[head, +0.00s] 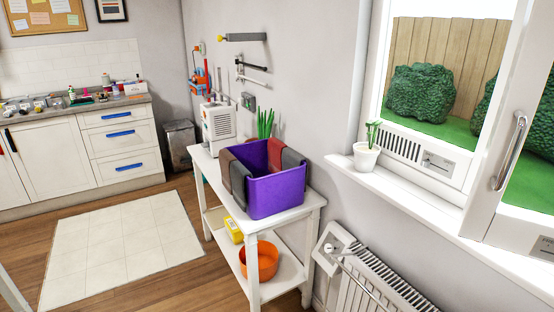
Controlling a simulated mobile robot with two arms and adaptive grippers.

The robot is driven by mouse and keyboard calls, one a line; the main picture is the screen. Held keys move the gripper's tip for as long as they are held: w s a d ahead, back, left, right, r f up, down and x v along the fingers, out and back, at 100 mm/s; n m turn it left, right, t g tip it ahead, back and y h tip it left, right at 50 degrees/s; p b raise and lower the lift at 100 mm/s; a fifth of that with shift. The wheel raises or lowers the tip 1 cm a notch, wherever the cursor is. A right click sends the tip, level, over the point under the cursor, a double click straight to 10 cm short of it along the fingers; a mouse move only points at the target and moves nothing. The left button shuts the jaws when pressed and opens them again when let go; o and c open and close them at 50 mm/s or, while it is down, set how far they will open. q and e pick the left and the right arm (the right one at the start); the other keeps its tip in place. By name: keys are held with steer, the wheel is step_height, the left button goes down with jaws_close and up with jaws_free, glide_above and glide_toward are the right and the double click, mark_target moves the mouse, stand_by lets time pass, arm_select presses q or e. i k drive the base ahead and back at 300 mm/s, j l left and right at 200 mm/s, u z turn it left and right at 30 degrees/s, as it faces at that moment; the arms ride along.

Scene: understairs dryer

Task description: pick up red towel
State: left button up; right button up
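A dark red towel (274,155) hangs over the back rim of a purple bin (276,196). The bin stands on a narrow white table (308,198). A dark grey towel (293,162) hangs right beside the red one on the same rim. A brown-grey towel (225,165) and a grey towel (238,184) hang over the bin's left side. The lower part of the red towel is hidden inside the bin. Neither of my grippers is in view.
A white appliance (218,125) and a green plant (265,124) stand behind the bin. An orange bowl (262,262) and a yellow box (234,230) sit on the lower shelf. A radiator (375,285) is at the right. Open floor lies left of the table.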

mark_target(275, 147)
steer(key=i+j, duration=0.45)
steer(key=i, duration=0.15)
steer(key=i+j, duration=0.4)
steer(key=i, duration=0.15)
